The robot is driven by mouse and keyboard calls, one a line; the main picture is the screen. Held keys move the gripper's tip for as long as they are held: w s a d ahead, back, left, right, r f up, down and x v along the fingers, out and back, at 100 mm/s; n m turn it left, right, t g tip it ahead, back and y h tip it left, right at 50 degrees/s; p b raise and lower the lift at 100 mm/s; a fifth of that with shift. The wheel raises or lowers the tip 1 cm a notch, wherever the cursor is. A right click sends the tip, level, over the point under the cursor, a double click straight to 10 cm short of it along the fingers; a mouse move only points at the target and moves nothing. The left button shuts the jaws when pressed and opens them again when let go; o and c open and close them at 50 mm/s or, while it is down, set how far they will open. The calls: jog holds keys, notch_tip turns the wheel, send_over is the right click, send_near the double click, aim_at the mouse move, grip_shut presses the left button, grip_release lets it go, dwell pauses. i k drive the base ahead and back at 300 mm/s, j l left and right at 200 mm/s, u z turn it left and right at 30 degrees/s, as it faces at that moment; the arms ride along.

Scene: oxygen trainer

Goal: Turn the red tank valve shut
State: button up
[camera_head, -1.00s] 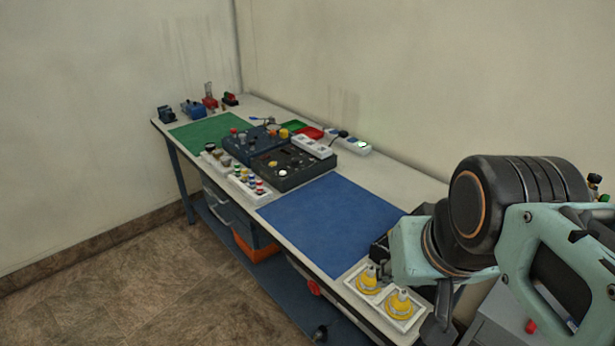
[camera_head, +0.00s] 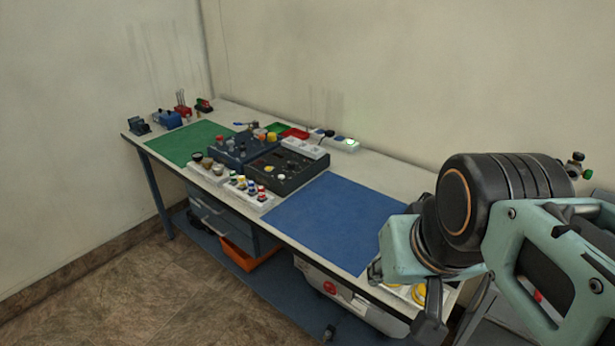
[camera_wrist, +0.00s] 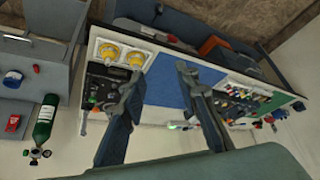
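A green tank (camera_wrist: 45,119) shows at the left of the wrist view, with a metal valve fitting (camera_wrist: 38,153) at one end. The valve's red part is too small to make out there. In the head view, a small fitting with green and dark knobs (camera_head: 578,165) shows above my arm at the right edge; the tank body is hidden. My gripper (camera_wrist: 158,75) is open and empty, its two fingers wide apart over the table area. The tank lies well to the left of the fingers in the wrist view, apart from them.
The white workbench (camera_head: 365,172) carries a blue mat (camera_head: 330,220), a green mat (camera_head: 190,143), dark control boxes (camera_head: 285,168) and several small parts. Yellow fittings (camera_wrist: 107,50) sit near one end. A red object (camera_wrist: 12,123) lies near the tank. Floor is clear at lower left.

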aim_at(332, 287)
jog(key=i+j+z, duration=0.15)
jog(key=j, duration=0.25)
jog(key=j+z, duration=0.1)
jog(key=j, duration=0.25)
jog(key=i+j, duration=0.1)
jog(key=i, duration=0.2)
jog(key=i+j+z, duration=0.1)
jog(key=i+u, duration=0.15)
jog(key=u, duration=0.35)
jog(key=k+l+u, duration=0.15)
jog(key=l+u, duration=0.15)
jog(key=k+l+u, duration=0.2)
jog(key=l+u, duration=0.15)
jog(key=k+l+u, duration=0.3)
jog(key=k+l, duration=1.15)
jog(key=k, duration=0.15)
